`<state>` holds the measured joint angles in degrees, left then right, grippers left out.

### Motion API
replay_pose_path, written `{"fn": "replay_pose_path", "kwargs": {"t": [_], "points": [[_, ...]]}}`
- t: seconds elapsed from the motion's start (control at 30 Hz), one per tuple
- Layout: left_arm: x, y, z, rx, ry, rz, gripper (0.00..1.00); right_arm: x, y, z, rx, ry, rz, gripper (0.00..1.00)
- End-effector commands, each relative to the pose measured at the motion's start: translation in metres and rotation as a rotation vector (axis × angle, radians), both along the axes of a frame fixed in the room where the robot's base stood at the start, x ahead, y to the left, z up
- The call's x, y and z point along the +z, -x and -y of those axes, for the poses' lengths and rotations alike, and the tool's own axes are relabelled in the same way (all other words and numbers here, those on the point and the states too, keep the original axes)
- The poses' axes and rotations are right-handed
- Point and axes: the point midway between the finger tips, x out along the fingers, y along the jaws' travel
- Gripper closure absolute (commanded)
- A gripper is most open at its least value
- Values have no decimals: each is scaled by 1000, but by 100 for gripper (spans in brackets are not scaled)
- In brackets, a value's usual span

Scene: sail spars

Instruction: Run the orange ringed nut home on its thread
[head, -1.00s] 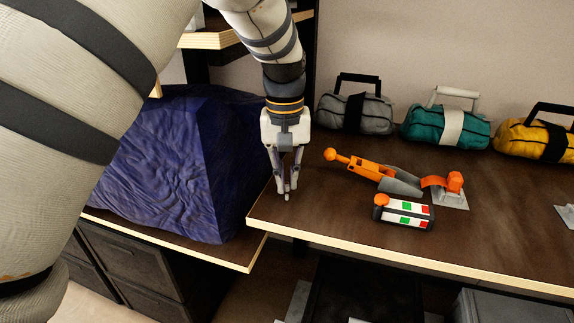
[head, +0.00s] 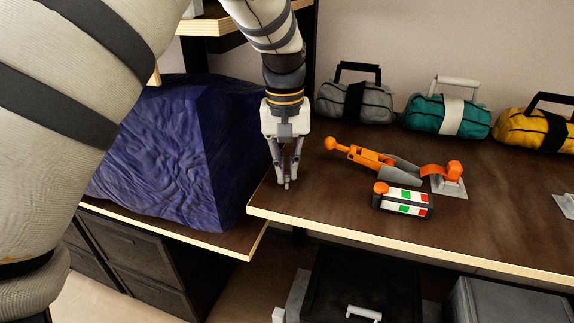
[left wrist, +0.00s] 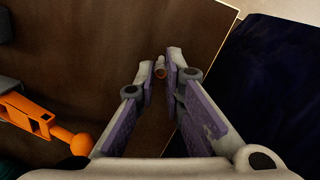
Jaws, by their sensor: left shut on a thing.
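My left gripper (head: 287,184) points down at the left end of the brown bench, close to its edge. I cannot make out a thread. My right gripper is not in view.
On the bench (head: 330,215), right of the gripper, lie an orange-and-grey tool with a ball end (head: 370,158), a striped block (head: 404,200) and an orange clamp-like fitting (head: 453,172). Bags (head: 355,100) stand behind. A blue covered bulk (head: 170,160) is left.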

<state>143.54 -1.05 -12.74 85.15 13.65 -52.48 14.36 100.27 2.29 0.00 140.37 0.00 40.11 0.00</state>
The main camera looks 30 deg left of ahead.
Motion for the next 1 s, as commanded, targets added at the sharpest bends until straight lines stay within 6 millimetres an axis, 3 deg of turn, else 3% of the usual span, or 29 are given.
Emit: {"fn": "replay_pose_path", "kwargs": {"t": [0.67, 0.73, 0.8, 0.9, 1.0], "points": [[-18, 0, 0, -4, 0, 0, 100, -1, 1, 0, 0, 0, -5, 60], [-18, 0, 0, -242, 8, 3, 100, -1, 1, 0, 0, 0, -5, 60], [-18, 0, 0, -686, 10, 5, 100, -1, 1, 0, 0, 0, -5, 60], [-18, 0, 1, -1137, 6, 5, 100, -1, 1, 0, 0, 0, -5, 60], [-18, 0, 0, -1209, 0, -1, 100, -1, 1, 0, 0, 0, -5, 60]]}}
